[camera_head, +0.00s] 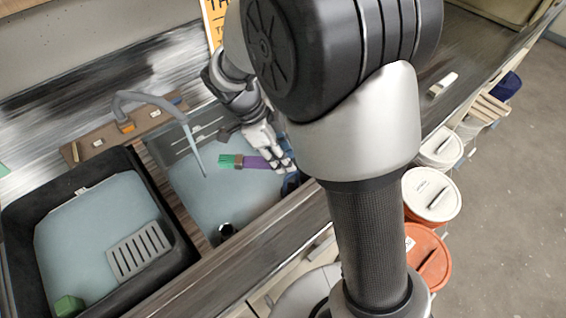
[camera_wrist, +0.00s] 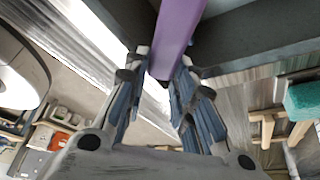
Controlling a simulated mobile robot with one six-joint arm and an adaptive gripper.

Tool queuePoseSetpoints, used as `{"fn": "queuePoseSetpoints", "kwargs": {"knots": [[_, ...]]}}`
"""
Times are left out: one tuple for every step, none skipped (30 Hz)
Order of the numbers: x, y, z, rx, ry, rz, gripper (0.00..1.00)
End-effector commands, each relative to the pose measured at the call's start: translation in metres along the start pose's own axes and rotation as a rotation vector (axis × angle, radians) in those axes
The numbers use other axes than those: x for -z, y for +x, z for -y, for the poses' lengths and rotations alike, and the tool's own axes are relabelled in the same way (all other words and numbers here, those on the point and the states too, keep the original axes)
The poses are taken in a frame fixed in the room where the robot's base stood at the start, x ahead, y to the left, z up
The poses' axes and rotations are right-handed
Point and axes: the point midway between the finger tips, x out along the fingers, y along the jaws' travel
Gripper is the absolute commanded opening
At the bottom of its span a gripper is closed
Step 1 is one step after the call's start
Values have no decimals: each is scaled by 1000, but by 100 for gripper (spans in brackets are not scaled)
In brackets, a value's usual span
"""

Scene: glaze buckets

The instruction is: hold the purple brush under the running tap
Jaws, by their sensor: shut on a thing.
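The purple brush (camera_head: 252,162) has a green head, which points left over the right sink in the head view. My gripper (camera_head: 280,158) is shut on its handle at the right end. In the wrist view the purple handle (camera_wrist: 178,38) runs up between the two fingers of the gripper (camera_wrist: 163,88); the brush head is out of that view. The grey tap (camera_head: 150,97) arches over the sink, and a thin pale water stream (camera_head: 195,150) falls from its spout. The brush's green head appears to the right of the stream, with a gap between them.
A black basin (camera_head: 181,260) at left holds a grey slotted rack (camera_head: 139,250) and a green block (camera_head: 69,306). The right sink has a drain (camera_head: 226,230). Buckets with white lids (camera_head: 431,194) and an orange lid (camera_head: 428,258) stand along the counter's right side.

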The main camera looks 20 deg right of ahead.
Motion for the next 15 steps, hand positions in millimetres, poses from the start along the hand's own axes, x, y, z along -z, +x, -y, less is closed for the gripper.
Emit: {"fn": "queuePoseSetpoints", "kwargs": {"knots": [[0, 1, 1, -10, 29, 1, 2], [0, 1, 1, -16, 42, 1, 2], [0, 0, 1, -21, 52, 1, 2], [-1, 0, 1, -22, 55, 1, 2], [-2, -1, 2, -23, 56, 1, 2], [-4, -1, 4, -22, 56, 1, 2], [-6, -2, 5, -22, 55, 1, 2], [-8, -2, 6, -22, 54, 1, 2], [-10, -2, 8, -22, 54, 1, 2], [-13, -3, 10, -21, 53, 1, 2], [-15, -3, 12, -21, 53, 1, 2], [-18, -3, 14, -21, 52, 1, 2], [-21, -4, 16, -20, 52, 1, 2], [-23, -4, 18, -20, 52, 1, 2], [-26, -5, 20, -21, 51, 1, 2]]}}
